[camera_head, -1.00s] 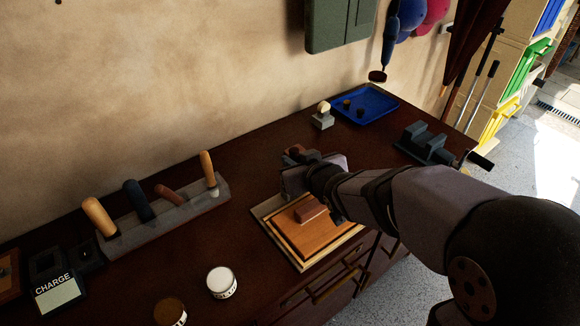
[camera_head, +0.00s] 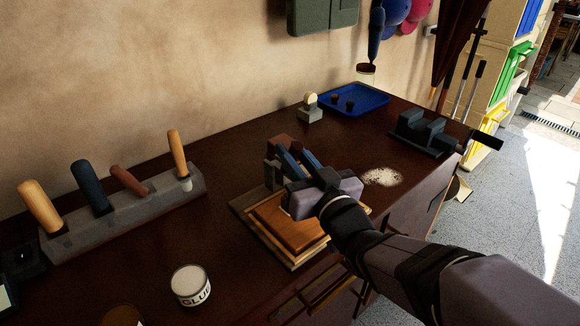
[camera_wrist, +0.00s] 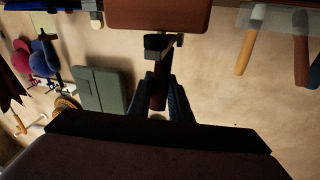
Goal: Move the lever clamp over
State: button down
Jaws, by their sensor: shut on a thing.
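The lever clamp's dark red-brown handle (camera_wrist: 158,98) stands between the two blue fingers of my gripper (camera_wrist: 162,100) in the wrist view, and the fingers are shut on it. A grey metal bracket (camera_wrist: 158,45) is at the handle's other end, beside a red-brown block (camera_wrist: 158,15). In the head view my gripper (camera_head: 299,153) is over the back part of an orange wooden panel (camera_head: 285,228) in a pale frame (camera_head: 262,235). A red-brown piece (camera_head: 282,142) shows just beyond the fingers. My gripper hides most of the clamp there.
A rack (camera_head: 130,212) with several handled tools stands at left, and a glue jar (camera_head: 190,285) in front. A small knob-topped block (camera_head: 310,107), blue tray (camera_head: 352,100) and dark vise (camera_head: 422,132) are farther back. Pale powder (camera_head: 382,177) lies right of the panel.

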jog(key=shift+s+d+f+t+b, duration=0.15)
jog(key=shift+t+b, duration=0.15)
jog(key=shift+b, duration=0.45)
jog(key=c, duration=1.6)
grip_release()
notch_tip(320, 180, up, 10)
jog(key=p, duration=0.3)
